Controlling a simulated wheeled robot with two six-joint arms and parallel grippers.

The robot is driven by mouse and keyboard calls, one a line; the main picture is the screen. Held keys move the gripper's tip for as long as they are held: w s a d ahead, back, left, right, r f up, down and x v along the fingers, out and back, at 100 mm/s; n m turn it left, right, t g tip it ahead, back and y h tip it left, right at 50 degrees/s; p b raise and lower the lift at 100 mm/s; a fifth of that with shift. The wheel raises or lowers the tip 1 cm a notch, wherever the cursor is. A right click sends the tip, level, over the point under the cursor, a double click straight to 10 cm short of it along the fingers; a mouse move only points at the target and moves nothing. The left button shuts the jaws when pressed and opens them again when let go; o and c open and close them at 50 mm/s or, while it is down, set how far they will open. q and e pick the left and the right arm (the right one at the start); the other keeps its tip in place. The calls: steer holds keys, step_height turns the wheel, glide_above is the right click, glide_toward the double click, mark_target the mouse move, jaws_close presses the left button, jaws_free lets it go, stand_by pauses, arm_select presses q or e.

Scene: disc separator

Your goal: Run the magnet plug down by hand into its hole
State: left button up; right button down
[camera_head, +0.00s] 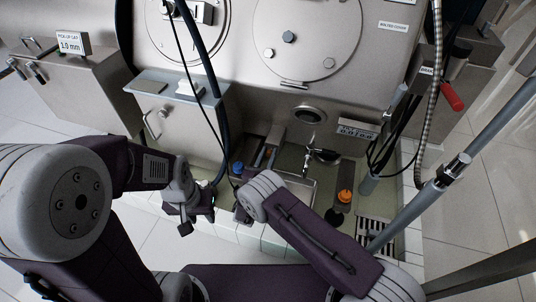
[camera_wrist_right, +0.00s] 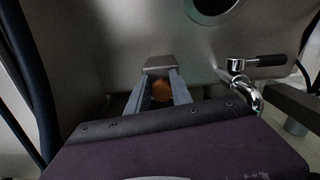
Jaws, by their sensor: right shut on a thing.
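My right gripper (camera_head: 267,157) reaches up to the machine's lower front wall, left of the tap. In the right wrist view its two grey fingers (camera_wrist_right: 160,92) are closed about a small round orange-brown piece (camera_wrist_right: 160,91), which appears to be the magnet plug. A metal block (camera_wrist_right: 160,63) shows just beyond the fingertips. The plug's hole is not visible, and I cannot tell how far in the plug sits. My left gripper (camera_head: 193,217) hangs low at the left, away from the wall; its finger opening is unclear.
A chrome tap (camera_head: 325,155) with a dark handle sits close to the right of my right gripper, below a round port (camera_head: 309,115). An orange-topped item (camera_head: 344,196) stands in the tiled basin. A metal box (camera_head: 178,120) stands left. Hoses hang near both arms.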

steer(key=shift+s+d+f+m, duration=0.1)
steer(key=shift+d+m, duration=0.05)
steer(key=shift+m, duration=1.15)
steer(key=shift+s+d+m, duration=0.1)
steer(key=shift+m, duration=1.2)
steer(key=shift+m, duration=0.6)
steer(key=shift+d+f+m+h, duration=0.15)
steer(key=shift+m+h, duration=0.15)
steer(key=shift+m, duration=0.8)
steer(key=m, duration=0.3)
steer(key=shift+d+f+g, duration=0.1)
steer(key=shift+g, duration=0.2)
steer(key=m, duration=0.3)
steer(key=shift+d+f+m+p, duration=0.1)
steer(key=shift+m+p, duration=0.2)
steer(key=shift+p, duration=0.1)
